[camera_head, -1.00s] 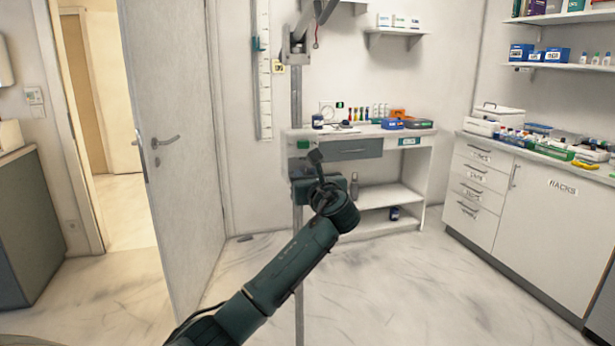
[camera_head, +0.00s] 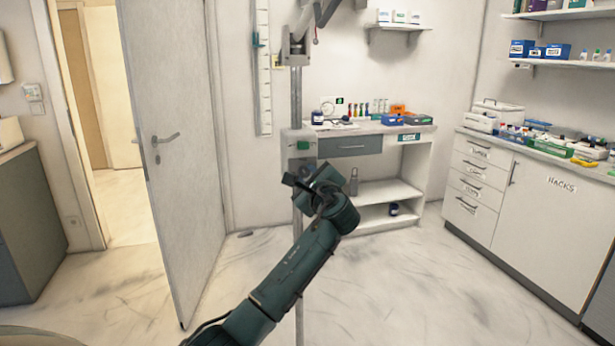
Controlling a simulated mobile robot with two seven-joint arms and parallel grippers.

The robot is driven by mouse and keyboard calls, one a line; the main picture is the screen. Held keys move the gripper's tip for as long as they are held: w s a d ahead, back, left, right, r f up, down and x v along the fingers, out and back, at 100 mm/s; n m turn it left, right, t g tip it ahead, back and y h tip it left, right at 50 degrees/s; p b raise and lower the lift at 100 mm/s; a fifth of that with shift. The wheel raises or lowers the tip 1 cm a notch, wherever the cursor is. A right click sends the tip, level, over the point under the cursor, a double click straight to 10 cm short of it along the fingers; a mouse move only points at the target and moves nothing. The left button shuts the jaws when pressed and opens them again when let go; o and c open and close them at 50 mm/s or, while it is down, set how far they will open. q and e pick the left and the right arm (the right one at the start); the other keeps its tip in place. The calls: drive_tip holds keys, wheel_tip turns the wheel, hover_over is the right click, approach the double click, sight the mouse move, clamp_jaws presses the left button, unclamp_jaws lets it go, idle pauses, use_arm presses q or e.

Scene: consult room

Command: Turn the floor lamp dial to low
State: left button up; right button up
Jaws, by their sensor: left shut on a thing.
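The floor lamp's pole (camera_head: 297,100) stands upright in the middle of the view. Its control box (camera_head: 301,141) is light grey with a green square part on the front. A dark round dial (camera_head: 305,171) shows low on the box, partly hidden by my gripper. My left gripper (camera_head: 297,182) is at the dial, at the lower part of the box, and is shut on it. The wrist covers the fingertips in part, and the dial's setting cannot be read. My right gripper is not in view.
A white desk (camera_head: 395,187) with small boxes and bottles stands behind the lamp. A cabinet (camera_head: 544,205) with drawers is on the right. An open grey door (camera_head: 182,230) is on the left. The floor between them is mostly clear.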

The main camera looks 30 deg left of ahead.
use_arm(q)
drive_tip(key=n+b, duration=0.1)
drive_tip(key=n, duration=0.4)
drive_tip(key=shift+f+n+b, duration=0.15)
drive_tip(key=shift+n+b, duration=0.15)
drive_tip(key=shift+b, duration=0.05)
drive_tip(key=n+b, duration=0.1)
drive_tip(key=n, duration=0.2)
drive_tip(key=shift+n+b, duration=0.65)
drive_tip(key=shift+n, duration=0.45)
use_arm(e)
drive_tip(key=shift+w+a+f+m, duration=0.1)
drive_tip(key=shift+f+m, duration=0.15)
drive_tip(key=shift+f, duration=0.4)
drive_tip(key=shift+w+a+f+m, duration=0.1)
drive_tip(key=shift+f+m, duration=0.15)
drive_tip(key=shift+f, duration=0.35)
use_arm(q)
drive_tip(key=o, duration=1)
drive_tip(key=shift+r, duration=0.2)
drive_tip(key=shift+d, duration=0.1)
drive_tip(key=b+v, duration=0.1)
drive_tip(key=v, duration=1.2)
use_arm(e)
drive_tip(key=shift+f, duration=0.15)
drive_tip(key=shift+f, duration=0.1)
